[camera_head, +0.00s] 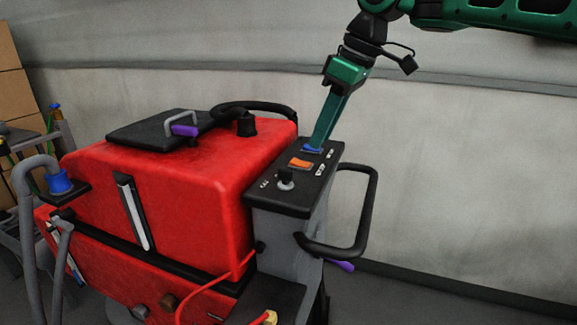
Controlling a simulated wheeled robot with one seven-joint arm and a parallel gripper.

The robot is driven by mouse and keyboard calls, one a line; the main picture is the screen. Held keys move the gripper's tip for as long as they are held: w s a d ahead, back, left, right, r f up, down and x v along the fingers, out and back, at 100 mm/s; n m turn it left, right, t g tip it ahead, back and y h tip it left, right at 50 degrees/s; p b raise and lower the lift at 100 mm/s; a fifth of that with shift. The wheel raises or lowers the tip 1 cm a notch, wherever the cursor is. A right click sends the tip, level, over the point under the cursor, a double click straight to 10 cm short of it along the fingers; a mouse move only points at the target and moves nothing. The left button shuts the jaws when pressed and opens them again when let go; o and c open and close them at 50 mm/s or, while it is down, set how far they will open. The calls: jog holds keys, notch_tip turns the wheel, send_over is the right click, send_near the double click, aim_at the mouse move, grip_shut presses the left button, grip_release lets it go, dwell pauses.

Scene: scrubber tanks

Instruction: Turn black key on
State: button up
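A red scrubber tank (190,190) fills the left and middle of the view. Its black control panel (257,199) sits on a grey column at the tank's right. A small black key or knob (285,174) stands upright on a pale base near the front of the panel. My green gripper (314,146) reaches down to the far part of the panel, beyond the black knob and apart from it. Its tips are at a blue part (311,150); I cannot tell whether they touch it. The fingers overlap from this side, so their opening is hidden.
An orange switch (301,163) lies between the black knob and the blue part. A black handle loop (368,205) sticks out right of the panel. A black lid (155,130) and hose (255,107) top the tank. Cardboard boxes (10,90) stand at the left edge.

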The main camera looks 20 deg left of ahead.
aim_at(289, 169)
jog(key=shift+n, duration=0.7)
jog(key=a+f, duration=0.2)
jog(key=f, duration=0.1)
jog(key=a+f, duration=0.2)
jog(key=f, duration=0.1)
jog(key=a+f, duration=0.2)
jog(key=a, duration=0.1)
jog(key=shift+s+a+f, duration=0.1)
jog(key=shift+s+f, duration=0.15)
jog(key=shift+f, duration=0.15)
